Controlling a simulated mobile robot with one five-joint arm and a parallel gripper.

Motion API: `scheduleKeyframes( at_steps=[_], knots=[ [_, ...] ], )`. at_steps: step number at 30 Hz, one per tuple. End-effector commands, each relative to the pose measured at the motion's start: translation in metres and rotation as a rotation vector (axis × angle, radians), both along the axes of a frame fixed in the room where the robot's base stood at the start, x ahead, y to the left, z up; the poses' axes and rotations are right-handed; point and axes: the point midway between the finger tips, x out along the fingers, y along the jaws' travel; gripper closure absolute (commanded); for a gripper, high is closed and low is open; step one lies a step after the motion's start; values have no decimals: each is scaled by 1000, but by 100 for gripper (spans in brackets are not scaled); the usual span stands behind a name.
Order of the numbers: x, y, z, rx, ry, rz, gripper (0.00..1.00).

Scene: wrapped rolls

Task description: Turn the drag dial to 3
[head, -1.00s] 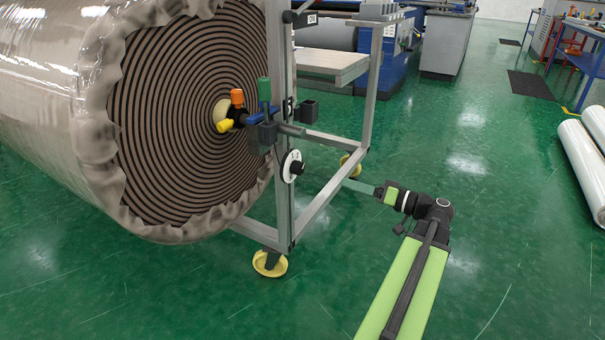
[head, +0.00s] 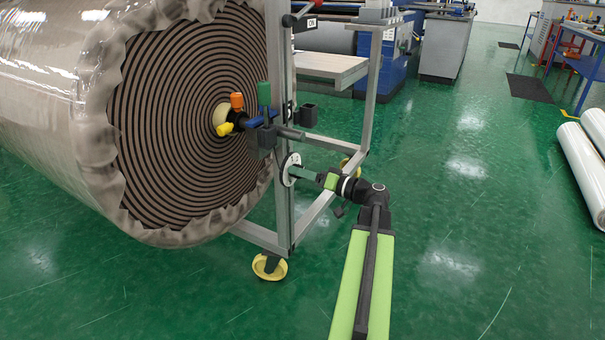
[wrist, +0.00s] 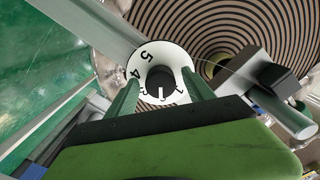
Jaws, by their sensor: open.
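The drag dial is a white numbered disc (wrist: 168,52) with a black knob (wrist: 159,76) at its centre, mounted on the grey frame post. In the wrist view the 5 and 4 read clearly at its upper left; the lower numbers are small or partly hidden by a finger. A pale mark on the knob points down in the picture. My gripper (wrist: 160,80) is open, with one green finger on each side of the knob; I cannot tell whether they touch it. In the head view my gripper (head: 304,173) reaches the disc (head: 287,170) from the right and covers part of it.
The large wrapped roll (head: 190,120) stands left of the frame post (head: 283,205). Orange, green and yellow handles and a dark bracket (head: 267,137) sit above the dial. A yellow-wheeled caster (head: 269,267) is below.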

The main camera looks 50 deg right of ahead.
Motion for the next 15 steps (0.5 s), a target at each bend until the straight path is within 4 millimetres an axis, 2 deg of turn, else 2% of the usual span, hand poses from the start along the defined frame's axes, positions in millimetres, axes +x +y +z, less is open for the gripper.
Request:
scheduleKeyframes(
  at_steps=[9,15],
  knots=[
    [4,1,0,0,0,0,39],
    [4,1,0,0,0,0,64]
  ],
)
